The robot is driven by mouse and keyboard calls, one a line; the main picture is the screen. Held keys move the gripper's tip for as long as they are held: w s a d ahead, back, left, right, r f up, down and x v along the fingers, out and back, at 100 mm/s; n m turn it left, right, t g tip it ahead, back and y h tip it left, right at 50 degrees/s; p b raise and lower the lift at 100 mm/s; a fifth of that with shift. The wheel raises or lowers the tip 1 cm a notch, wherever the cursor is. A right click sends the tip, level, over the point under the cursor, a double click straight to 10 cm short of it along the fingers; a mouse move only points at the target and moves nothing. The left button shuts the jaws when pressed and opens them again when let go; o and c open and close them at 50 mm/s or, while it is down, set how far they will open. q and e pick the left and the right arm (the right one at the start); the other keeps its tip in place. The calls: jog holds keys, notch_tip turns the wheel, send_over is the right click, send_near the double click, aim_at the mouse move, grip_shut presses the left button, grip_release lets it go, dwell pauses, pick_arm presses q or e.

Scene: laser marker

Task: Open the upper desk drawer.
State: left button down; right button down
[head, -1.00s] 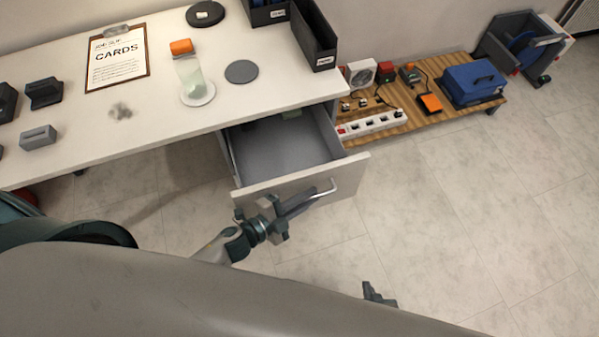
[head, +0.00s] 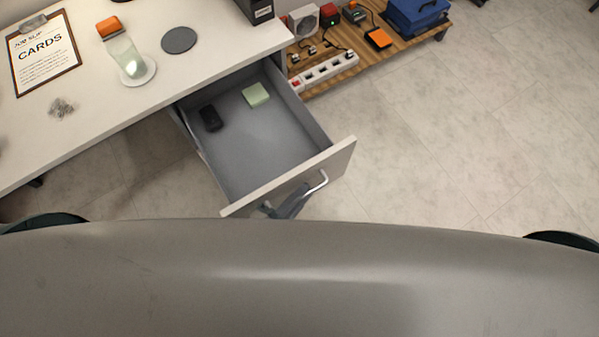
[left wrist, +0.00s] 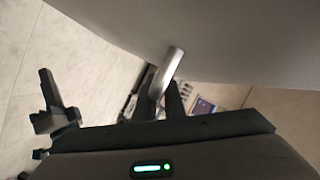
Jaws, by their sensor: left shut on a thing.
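The upper desk drawer (head: 262,142) is pulled well out from under the desk top in the head view. Its pale front panel (head: 340,159) carries a silver bar handle (head: 318,185). My left gripper (head: 292,204) is at the handle, shut on it, and partly hidden by the drawer front and my body. In the left wrist view the handle (left wrist: 172,66) runs in between the fingers of my left gripper (left wrist: 160,95). My right gripper cannot be made out.
The drawer holds a black object (head: 210,118) and a pale green pad (head: 256,95). The white desk top (head: 100,90) carries a clipboard (head: 42,52) and a bottle with an orange cap. A low wooden shelf (head: 340,75) with a power strip stands beyond; the floor at right is clear.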

pick_arm(q)
jog(key=c, duration=2.1)
grip_release()
pick_arm(e)
jog(key=shift+w, duration=0.2)
pick_arm(q)
jog(key=shift+a, duration=0.1)
pick_arm(e)
jog(key=shift+a, duration=0.1)
